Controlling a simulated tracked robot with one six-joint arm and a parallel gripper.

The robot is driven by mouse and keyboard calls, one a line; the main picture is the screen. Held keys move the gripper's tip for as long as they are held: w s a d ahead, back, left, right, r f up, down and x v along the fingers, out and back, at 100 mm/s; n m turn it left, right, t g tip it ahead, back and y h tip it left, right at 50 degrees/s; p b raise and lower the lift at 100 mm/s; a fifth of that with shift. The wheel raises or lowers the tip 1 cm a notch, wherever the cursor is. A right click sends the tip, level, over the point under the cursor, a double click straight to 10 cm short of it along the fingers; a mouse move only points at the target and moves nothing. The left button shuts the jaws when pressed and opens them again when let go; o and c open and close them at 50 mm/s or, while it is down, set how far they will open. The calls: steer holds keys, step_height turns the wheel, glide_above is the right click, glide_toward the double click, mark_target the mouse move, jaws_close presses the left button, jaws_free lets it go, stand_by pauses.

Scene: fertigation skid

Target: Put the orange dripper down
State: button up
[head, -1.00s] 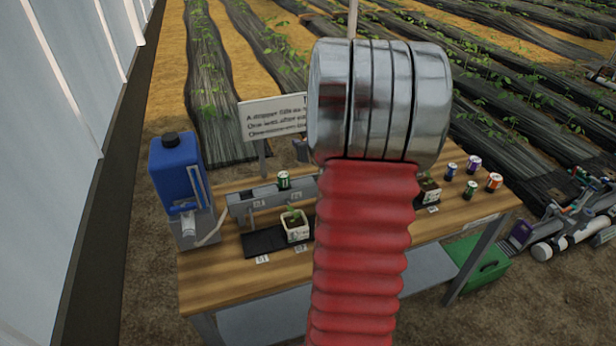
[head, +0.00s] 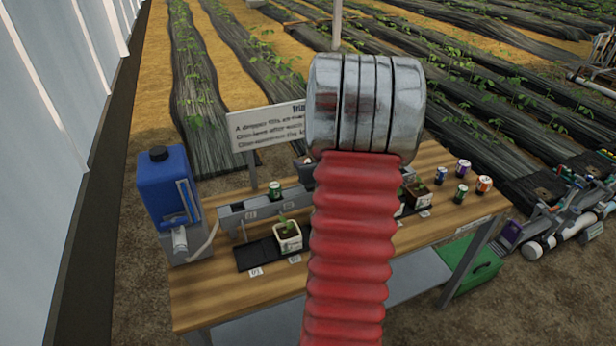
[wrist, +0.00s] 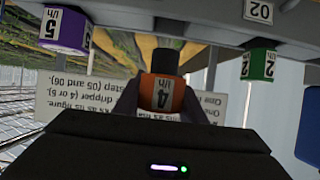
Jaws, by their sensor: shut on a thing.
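The orange dripper (wrist: 161,93), marked 4, is upright in the picture between the fingers of my gripper (wrist: 160,103) in the wrist view. My gripper is shut on it. The wrist view is upside down, with the sign's text inverted behind the dripper. A purple dripper (wrist: 66,30) marked 5 and a green dripper (wrist: 260,63) marked 2 sit at the grey rail (wrist: 190,30), to either side of the held one. In the head view, my red arm hides most of the gripper and the held dripper. The green dripper (head: 275,188) shows on the rail there.
Blue, purple, green and orange drippers (head: 484,185) stand on the right of the wooden table (head: 205,295). A blue tank (head: 167,190) is at left, a sign (head: 265,125) behind. The table's front strip is clear.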

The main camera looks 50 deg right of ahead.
steer(key=shift+f, duration=0.5)
steer(key=shift+f, duration=1.9)
steer(key=shift+f, duration=0.1)
steer(key=o, duration=1.1)
steer(key=shift+c, duration=0.2)
steer(key=v, duration=1.2)
